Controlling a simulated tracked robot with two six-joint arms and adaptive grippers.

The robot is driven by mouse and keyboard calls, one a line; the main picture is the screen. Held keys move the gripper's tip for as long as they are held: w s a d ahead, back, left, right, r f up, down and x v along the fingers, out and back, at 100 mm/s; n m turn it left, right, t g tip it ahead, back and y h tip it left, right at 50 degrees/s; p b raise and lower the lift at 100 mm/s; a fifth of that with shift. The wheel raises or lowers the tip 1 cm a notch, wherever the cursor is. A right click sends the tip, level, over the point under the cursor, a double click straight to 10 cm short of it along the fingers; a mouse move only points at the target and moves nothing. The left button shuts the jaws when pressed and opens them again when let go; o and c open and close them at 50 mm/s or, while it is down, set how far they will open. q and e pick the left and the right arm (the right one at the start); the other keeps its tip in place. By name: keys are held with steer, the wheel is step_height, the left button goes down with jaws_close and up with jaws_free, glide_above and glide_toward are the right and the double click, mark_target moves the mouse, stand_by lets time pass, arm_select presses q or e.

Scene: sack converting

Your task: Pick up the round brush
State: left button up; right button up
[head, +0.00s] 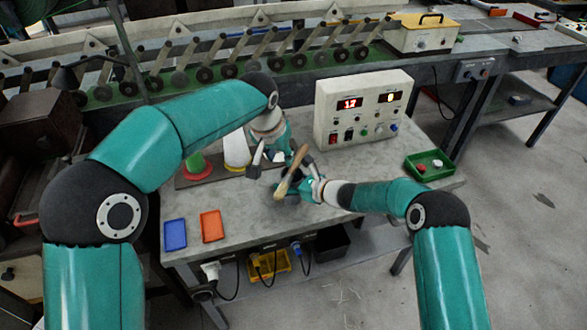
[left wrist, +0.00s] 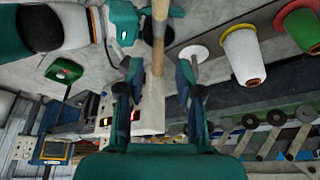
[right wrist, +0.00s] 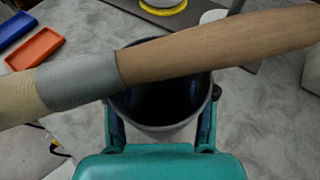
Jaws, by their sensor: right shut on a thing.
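The round brush (head: 291,178) has a wooden handle, a grey metal ferrule and pale bristles. In the right wrist view the brush (right wrist: 215,50) lies across the mouth of a dark grey pot (right wrist: 160,131). My right gripper (head: 301,188) is shut on this pot, one finger on each side. My left gripper (head: 269,160) is just behind and above the brush. In the left wrist view the left gripper (left wrist: 158,72) is open, with the end of the brush handle (left wrist: 158,50) between its fingertips and gaps on both sides. The pot is mostly hidden in the head view.
A control box (head: 362,108) stands at the back of the table. A green tray (head: 430,165) is at the right. A blue tray (head: 175,234) and an orange tray (head: 212,226) lie at the front left. Cones, one white (head: 237,150), stand behind my left arm.

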arm_select(q)
glide_above(287, 176)
steer(key=s, duration=0.2)
steer(key=f, duration=0.6)
steer(key=shift+s+a, duration=0.1)
steer(key=shift+a, duration=0.15)
steer(key=shift+x, duration=2.9)
jaws_close()
